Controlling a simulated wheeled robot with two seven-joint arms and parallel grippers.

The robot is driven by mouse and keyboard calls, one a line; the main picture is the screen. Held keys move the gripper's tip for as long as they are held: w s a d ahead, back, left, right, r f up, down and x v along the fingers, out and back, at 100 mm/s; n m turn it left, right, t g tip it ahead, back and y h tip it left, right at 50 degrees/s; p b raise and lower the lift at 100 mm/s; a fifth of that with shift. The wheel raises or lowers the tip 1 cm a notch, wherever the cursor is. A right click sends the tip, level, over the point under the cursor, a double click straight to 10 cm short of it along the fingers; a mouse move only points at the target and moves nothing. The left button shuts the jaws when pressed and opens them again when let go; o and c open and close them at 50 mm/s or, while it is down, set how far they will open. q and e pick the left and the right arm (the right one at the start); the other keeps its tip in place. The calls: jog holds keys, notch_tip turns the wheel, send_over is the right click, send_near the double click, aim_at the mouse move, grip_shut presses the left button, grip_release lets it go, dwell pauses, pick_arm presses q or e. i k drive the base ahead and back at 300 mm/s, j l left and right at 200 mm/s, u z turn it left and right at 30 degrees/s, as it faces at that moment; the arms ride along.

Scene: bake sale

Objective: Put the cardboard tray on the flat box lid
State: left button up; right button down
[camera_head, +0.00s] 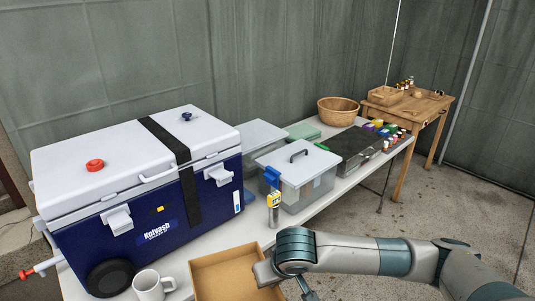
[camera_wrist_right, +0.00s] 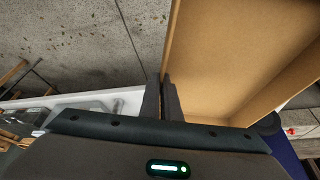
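The cardboard tray (camera_head: 228,256) is an open, shallow brown box at the bottom middle of the head view, cut off by the frame edge. My right gripper (camera_head: 262,272) is at its right wall. In the right wrist view the two dark fingers (camera_wrist_right: 163,98) are close together with the wall of the tray (camera_wrist_right: 235,60) between them. Whether the tray rests on the table or hangs above it, I cannot tell. A plain flat pale lid (camera_head: 256,134) tops a box behind a clear box with a handled lid (camera_head: 300,161). My left gripper is not in view.
A large blue-and-white cooler (camera_head: 150,195) fills the left of the table (camera_head: 330,193). A white mug (camera_head: 152,286) stands left of the tray. A yellow-labelled bottle (camera_head: 273,208) stands before the clear box. A dark flat case (camera_head: 350,145) and wooden bowl (camera_head: 338,111) are farther back.

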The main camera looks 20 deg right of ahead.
aim_at(263, 135)
jog(key=l, duration=0.45)
jog(key=i+l, duration=0.15)
jog(key=l, duration=0.75)
jog(key=i, duration=0.05)
